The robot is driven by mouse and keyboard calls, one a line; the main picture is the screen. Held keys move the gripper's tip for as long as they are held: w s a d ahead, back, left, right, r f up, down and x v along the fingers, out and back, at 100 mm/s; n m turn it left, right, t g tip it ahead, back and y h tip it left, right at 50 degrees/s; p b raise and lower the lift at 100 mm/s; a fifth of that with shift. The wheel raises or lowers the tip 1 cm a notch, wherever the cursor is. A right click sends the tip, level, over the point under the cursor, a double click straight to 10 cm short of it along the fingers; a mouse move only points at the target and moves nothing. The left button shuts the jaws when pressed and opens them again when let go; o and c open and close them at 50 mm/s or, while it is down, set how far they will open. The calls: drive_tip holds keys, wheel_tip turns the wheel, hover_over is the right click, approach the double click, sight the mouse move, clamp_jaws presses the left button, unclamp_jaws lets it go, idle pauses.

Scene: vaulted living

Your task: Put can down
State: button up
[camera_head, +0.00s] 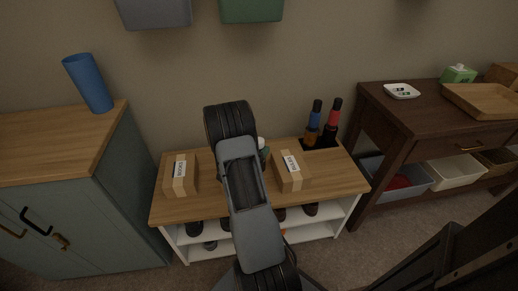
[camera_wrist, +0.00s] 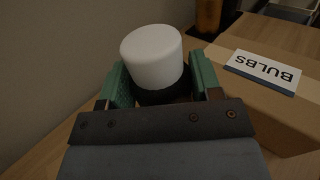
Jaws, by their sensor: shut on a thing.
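In the wrist view my gripper (camera_wrist: 158,82) is shut on the can (camera_wrist: 152,58), which has a white round top and a dark body. The green fingers press on its two sides. The can is upright over the wooden bench top (camera_head: 212,208); I cannot tell whether its base touches the wood. In the head view my arm hides most of the can and gripper, with only a small white and green bit showing beside the arm. The can is to the left of a cardboard box labelled BULBS (camera_wrist: 262,72).
On the bench, another cardboard box (camera_head: 181,175) stands at the left and two bottles (camera_head: 322,125) on a dark mat at the back right. A cabinet with a blue cup (camera_head: 88,82) is left. A dark table (camera_head: 430,118) with a dish and tray is right.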

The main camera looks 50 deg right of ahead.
drive_tip(key=o, duration=1)
drive_tip(key=shift+f, duration=0.1)
drive_tip(key=shift+o, duration=0.2)
